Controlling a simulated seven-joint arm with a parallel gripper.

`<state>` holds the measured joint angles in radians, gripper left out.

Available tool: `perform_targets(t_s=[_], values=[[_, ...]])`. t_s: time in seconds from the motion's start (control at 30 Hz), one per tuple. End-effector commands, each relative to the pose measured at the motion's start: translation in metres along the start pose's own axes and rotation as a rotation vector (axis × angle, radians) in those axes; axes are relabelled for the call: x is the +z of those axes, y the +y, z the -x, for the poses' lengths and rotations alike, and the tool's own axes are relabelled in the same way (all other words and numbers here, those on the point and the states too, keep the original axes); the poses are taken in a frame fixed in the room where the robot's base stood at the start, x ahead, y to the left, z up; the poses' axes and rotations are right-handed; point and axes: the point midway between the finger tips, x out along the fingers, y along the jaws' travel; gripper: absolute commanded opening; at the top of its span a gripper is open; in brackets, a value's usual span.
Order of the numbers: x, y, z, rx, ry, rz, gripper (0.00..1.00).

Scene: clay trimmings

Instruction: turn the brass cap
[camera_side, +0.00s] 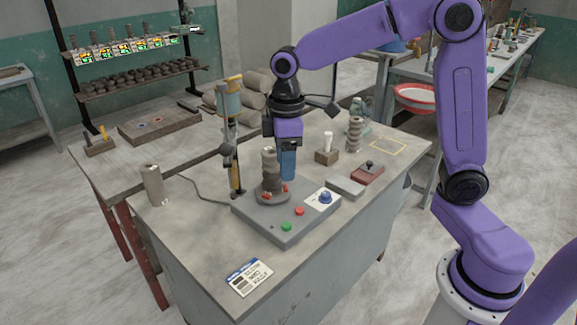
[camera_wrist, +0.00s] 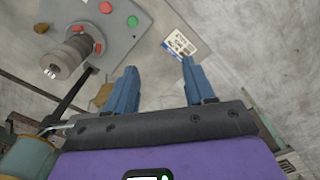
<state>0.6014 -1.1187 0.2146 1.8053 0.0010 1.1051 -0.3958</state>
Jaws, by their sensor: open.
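I cannot clearly make out a brass cap. A stacked grey-brown clay piece (camera_side: 270,172) stands upright on the grey machine (camera_side: 262,226). In the wrist view the stack (camera_wrist: 68,58) is at upper left, with a small shiny light tip at one end. A post with a brass-coloured lower part (camera_side: 235,165) stands behind the machine. My gripper (camera_side: 288,172) has blue fingers pointing down, just right of the stack in the side view. In the wrist view my gripper (camera_wrist: 160,66) is open, with nothing between its fingers. Whether it touches the stack cannot be told from the side view.
A grey block (camera_side: 345,187), a red-brown box (camera_side: 368,173) and another clay stack (camera_side: 354,135) stand to the right. A printed card (camera_side: 249,277) lies at the front.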

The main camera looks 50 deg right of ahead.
Motion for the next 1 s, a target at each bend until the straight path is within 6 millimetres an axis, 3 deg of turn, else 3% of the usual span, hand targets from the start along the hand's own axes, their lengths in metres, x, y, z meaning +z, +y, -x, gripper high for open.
perform_targets(t_s=[0.1,0.3,0.47,0.6,0.8,1.0], values=[[-0.017,0.047,-0.003,0.000,-0.004,-0.039,0.54],[-0.026,0.126,-0.011,0.000,-0.009,-0.096,0.54],[-0.017,0.189,-0.021,-0.002,-0.013,-0.139,0.54],[0.002,0.241,-0.032,-0.003,-0.015,-0.179,0.54],[0.036,0.294,-0.047,-0.004,-0.016,-0.221,0.54],[0.055,0.314,-0.053,-0.004,-0.016,-0.237,0.54]])
